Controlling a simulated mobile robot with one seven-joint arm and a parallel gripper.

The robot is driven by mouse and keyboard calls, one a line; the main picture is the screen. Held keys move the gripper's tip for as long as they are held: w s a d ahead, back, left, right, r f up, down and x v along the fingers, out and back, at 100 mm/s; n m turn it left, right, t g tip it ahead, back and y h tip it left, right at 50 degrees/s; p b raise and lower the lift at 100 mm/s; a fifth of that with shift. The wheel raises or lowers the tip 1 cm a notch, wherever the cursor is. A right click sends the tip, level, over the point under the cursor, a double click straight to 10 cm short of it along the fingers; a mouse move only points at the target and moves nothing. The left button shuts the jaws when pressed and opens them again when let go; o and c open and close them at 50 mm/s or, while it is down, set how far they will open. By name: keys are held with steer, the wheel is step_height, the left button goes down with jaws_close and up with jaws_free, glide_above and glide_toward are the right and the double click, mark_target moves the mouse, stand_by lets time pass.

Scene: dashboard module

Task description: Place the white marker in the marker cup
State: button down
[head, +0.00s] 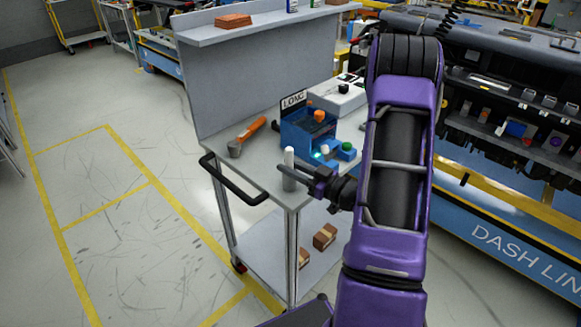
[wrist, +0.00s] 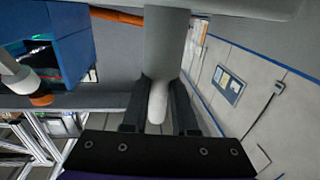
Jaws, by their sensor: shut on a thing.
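The white marker (head: 289,155) stands upright near the front left corner of the grey cart top. My gripper (head: 297,170) comes to it from the right and is shut on it. In the wrist view, which is upside down, the marker (wrist: 157,105) is between my fingers (wrist: 158,100). A wider grey cylinder, apparently the marker cup (wrist: 167,40), is in line with the marker, which sticks out of its mouth. It also shows below the marker in the head view (head: 289,184). How deep the marker sits is hidden.
A blue box (head: 295,135) labelled LONG, with an orange knob, stands behind my gripper. An orange-handled hammer (head: 251,130) lies behind the cup. A black handle (head: 228,182) runs along the cart's left end. A panel with a shelf (head: 270,28) rises at the back.

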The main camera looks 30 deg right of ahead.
steer(key=c, duration=0.7)
jaws_free()
steer(key=shift+r+p, duration=0.15)
steer(key=shift+p, duration=0.15)
steer(key=v, duration=1.2)
steer(key=shift+b, duration=0.35)
